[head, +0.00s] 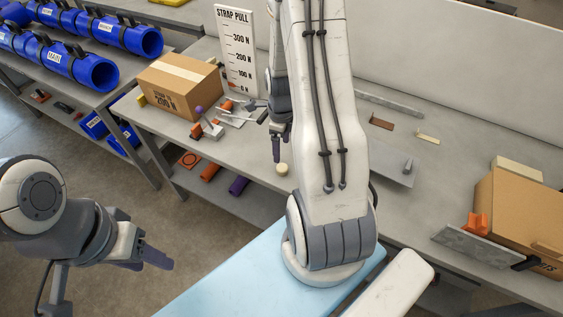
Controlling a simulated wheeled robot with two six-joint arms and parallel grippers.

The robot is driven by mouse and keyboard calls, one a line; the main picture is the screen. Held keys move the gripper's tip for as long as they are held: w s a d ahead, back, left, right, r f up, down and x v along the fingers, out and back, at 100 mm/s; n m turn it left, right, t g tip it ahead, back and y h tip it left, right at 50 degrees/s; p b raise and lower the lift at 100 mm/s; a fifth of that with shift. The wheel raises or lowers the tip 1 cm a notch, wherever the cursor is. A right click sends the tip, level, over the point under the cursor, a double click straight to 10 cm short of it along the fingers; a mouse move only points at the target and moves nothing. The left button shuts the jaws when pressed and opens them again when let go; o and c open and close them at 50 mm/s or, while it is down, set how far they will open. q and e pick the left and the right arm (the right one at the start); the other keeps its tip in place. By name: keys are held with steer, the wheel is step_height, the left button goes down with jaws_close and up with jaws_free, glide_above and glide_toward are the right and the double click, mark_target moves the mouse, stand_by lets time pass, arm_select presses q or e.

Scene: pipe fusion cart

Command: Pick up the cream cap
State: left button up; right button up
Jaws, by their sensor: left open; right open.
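A small round cream cap (283,169) sits on the grey bench near its front edge, just left of my large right arm in the head view. My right gripper (277,147) hangs over the bench with its dark fingers pointing down, slightly above and left of the cap in the picture. It is open, appears apart from the cap and holds nothing that I can see; my arm hides part of it. My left gripper (158,258) is open and empty over the floor at the lower left, well away from the cap.
A cardboard box (180,88) and a strap pull board (238,55) stand at the bench's back left, with several small tools (215,128) before them. Another box (520,225) and a grey plate (475,247) are at the right. Blue pipes (75,63) lie on the left rack.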

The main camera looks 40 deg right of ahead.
steer(key=p, duration=0.1)
glide_above(282, 167)
steer(key=f, duration=0.5)
steer(key=shift+s+f, duration=0.2)
steer(key=shift+s, duration=0.05)
steer(key=shift+f+p, duration=0.5)
steer(key=f+p, duration=0.1)
steer(key=f, duration=0.2)
steer(key=shift+w, duration=0.2)
steer(key=shift+f, duration=0.6)
jaws_close()
steer(key=shift+r, duration=0.2)
